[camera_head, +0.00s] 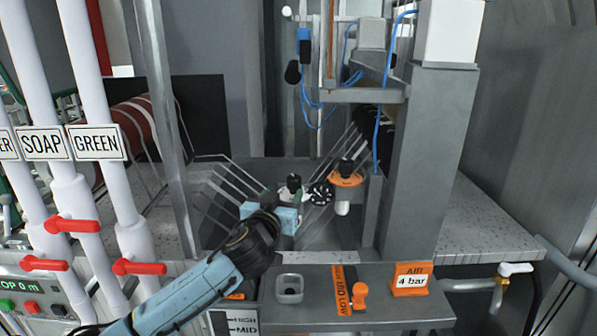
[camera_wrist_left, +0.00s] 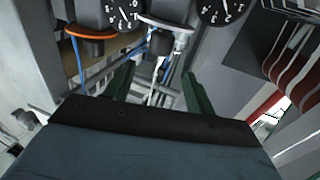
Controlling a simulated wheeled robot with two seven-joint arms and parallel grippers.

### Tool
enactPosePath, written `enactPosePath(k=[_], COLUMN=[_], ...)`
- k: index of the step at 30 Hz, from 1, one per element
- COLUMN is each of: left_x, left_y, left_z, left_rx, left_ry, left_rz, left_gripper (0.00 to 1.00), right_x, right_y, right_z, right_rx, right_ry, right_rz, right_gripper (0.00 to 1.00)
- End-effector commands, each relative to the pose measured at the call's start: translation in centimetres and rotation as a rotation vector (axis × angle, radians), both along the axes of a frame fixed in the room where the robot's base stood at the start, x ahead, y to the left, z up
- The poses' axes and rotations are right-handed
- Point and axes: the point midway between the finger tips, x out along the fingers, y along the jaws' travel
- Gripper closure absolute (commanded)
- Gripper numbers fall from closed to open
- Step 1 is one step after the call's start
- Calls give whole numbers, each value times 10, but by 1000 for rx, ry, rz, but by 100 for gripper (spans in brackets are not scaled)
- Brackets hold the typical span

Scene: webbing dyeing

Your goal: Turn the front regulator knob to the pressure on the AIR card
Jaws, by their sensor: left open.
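The AIR card (camera_head: 411,280) is orange and white, reads 4 bar, and stands on the grey ledge at right. A regulator with a white-grey body and black knob (camera_head: 294,182) is just beyond my left gripper (camera_head: 283,197). In the left wrist view its knob (camera_wrist_left: 160,42) is ahead of the fingers, roughly between them in the picture. The green fingers of my left gripper (camera_wrist_left: 158,72) are apart and empty, not clearly touching it. A dial gauge (camera_head: 320,193) is beside it; its reading is too small to tell. My right gripper is not in view.
A second regulator with an orange collar (camera_head: 346,179) stands right of the gauge, close to the grey post (camera_head: 418,150). A small clear cup (camera_head: 289,287) and an orange lever (camera_head: 358,296) are on the ledge. White pipes with red valve handles (camera_head: 72,226) are at left.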

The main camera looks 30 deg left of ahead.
Motion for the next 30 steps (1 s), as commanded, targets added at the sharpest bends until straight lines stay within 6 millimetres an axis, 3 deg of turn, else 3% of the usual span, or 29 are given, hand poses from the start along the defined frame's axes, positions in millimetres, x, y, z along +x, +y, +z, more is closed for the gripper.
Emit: enactPosePath(k=[1,5,8,15,21,30], left_x=[9,31,46,80,99,106], left_y=[4,10,14,24,30,31], left_z=[3,3,3,3,1,1], left_rx=[2,2,1,1,-1,0], left_ry=[-2,-2,-1,-1,0,0], left_rz=[3,3,3,2,3,0], left_gripper=[45,45,45,45,45,45], right_x=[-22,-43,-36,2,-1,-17], right_y=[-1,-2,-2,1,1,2], right_z=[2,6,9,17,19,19], right_rx=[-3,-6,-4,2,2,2], right_ry=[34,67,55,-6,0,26], right_rz=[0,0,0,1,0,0], right_gripper=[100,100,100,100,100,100])
